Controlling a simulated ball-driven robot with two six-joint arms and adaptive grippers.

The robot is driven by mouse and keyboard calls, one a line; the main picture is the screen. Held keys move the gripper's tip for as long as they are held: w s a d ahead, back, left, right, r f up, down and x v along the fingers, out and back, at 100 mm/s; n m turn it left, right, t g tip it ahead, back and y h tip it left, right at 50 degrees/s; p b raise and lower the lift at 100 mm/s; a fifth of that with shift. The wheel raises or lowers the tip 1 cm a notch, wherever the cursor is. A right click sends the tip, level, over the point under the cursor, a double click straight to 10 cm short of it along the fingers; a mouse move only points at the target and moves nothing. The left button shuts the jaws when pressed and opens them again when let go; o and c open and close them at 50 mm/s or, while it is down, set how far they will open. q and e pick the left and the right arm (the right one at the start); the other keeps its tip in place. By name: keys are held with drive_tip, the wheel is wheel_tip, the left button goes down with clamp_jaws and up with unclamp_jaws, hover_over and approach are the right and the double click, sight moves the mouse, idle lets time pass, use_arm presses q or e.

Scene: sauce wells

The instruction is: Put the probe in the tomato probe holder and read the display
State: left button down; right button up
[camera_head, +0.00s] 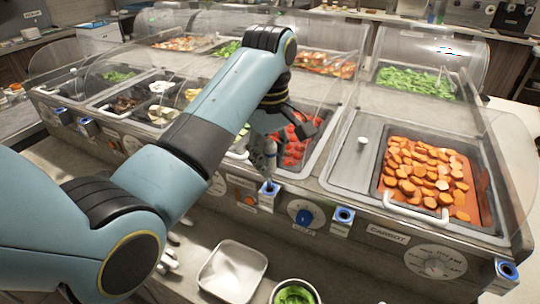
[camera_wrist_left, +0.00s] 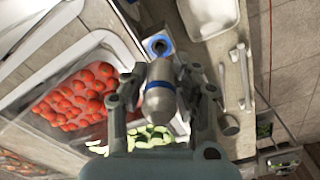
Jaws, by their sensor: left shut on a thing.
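My left gripper (camera_head: 270,138) is shut on the probe (camera_wrist_left: 161,92), a grey cylinder with a blue band, in front of the tomato well. Whether the probe's tip touches the holder cannot be told. The red tomatoes (camera_head: 297,140) lie partly behind the gripper; they also show in the wrist view (camera_wrist_left: 75,97). No readable display figures show. My right gripper is not in view.
Clear guards rise over the wells. A white tray (camera_head: 233,272) and a green-filled bowl (camera_head: 295,293) stand below.

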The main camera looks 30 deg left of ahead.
sight(270, 188)
use_arm(q)
drive_tip(key=shift+f, duration=0.45)
drive_tip(key=shift+f, duration=0.35)
drive_tip(key=shift+f+b, duration=0.65)
drive_tip(key=shift+f, duration=1.05)
idle(3.0)
drive_tip(key=shift+r+p, duration=0.7)
drive_tip(key=shift+r, duration=3.1)
